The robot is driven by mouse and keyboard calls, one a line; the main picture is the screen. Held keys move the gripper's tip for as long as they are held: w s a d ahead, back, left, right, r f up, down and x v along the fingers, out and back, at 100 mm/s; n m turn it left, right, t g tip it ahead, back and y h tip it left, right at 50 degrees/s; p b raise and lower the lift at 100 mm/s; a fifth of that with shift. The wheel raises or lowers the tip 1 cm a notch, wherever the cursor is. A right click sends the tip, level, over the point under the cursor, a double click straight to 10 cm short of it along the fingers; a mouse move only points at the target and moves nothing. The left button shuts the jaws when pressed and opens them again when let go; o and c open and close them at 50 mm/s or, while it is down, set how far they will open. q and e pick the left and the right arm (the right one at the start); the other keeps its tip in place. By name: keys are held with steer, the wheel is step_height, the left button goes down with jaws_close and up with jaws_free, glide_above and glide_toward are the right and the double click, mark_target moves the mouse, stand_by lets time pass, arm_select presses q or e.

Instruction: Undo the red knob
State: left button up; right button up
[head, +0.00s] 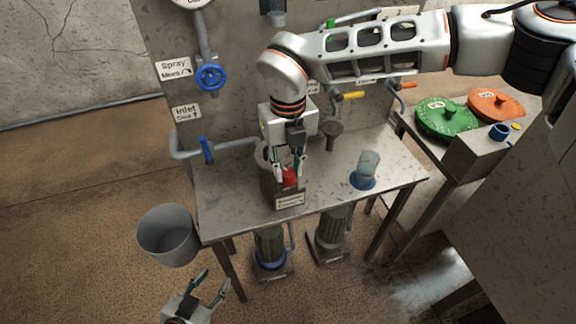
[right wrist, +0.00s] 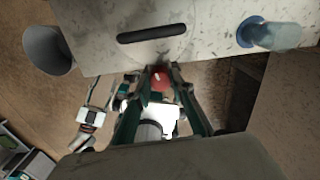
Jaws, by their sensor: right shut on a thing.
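The red knob (head: 289,178) is on the front of a metal housing at the table's front edge, above a small label. My right gripper (head: 284,174) reaches down over it from above and is shut on it. In the right wrist view, the red knob (right wrist: 160,79) shows between the two fingertips (right wrist: 159,72). The fingers cover part of it, so I cannot tell how far it is turned. My left gripper (head: 212,281) is open and empty, low in front of the table near the bucket.
A grey bucket (head: 168,236) is at the left. Blue valves are on the back panel. Green (head: 447,118) and orange (head: 496,105) lids lie at the right.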

stand_by(0.3)
steer(key=o, duration=1.1)
steer(key=shift+r, duration=0.1)
step_height(320, 180, up, 12)
step_height(320, 180, up, 9)
steer(key=p, duration=0.6)
glide_above(288, 172)
